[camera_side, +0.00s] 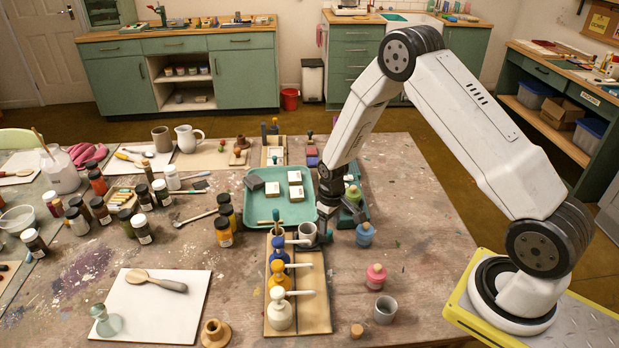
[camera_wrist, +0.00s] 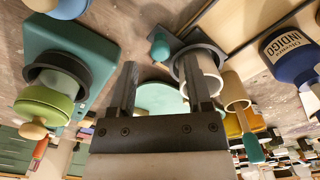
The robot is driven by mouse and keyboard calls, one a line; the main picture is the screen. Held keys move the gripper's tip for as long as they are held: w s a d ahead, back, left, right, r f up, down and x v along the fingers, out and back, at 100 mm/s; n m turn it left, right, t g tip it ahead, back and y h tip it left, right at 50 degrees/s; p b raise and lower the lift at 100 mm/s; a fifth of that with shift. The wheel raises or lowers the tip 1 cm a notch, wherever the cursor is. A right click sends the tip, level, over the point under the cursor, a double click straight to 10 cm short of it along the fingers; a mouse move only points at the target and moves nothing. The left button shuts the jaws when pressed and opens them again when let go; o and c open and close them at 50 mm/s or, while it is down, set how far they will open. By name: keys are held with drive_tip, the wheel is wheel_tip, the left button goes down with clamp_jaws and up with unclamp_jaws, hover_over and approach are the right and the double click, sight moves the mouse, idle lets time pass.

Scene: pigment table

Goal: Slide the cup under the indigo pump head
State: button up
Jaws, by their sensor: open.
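The indigo pump (camera_side: 279,249) is a blue bottle with a white spout pointing right, first in a row on a wooden board. In the wrist view its blue body (camera_wrist: 290,62) with an INDIGO label is at the upper right. A grey cup (camera_side: 306,231) stands by that spout; I cannot tell if it is under it. In the wrist view a pale cup (camera_wrist: 212,72) with a dark rim is behind my right finger. My gripper (camera_side: 322,232) is open close to this cup, its two fingers (camera_wrist: 158,80) apart. Whether a finger is inside or beside the cup is unclear.
A yellow pump (camera_side: 277,278) and a white pump (camera_side: 281,312) follow in the row. A teal tray (camera_side: 255,213) with blocks lies behind. Table space between is clear.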

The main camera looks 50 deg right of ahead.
drive_tip(key=shift+f, duration=1.1)
clamp_jaws()
idle(0.8)
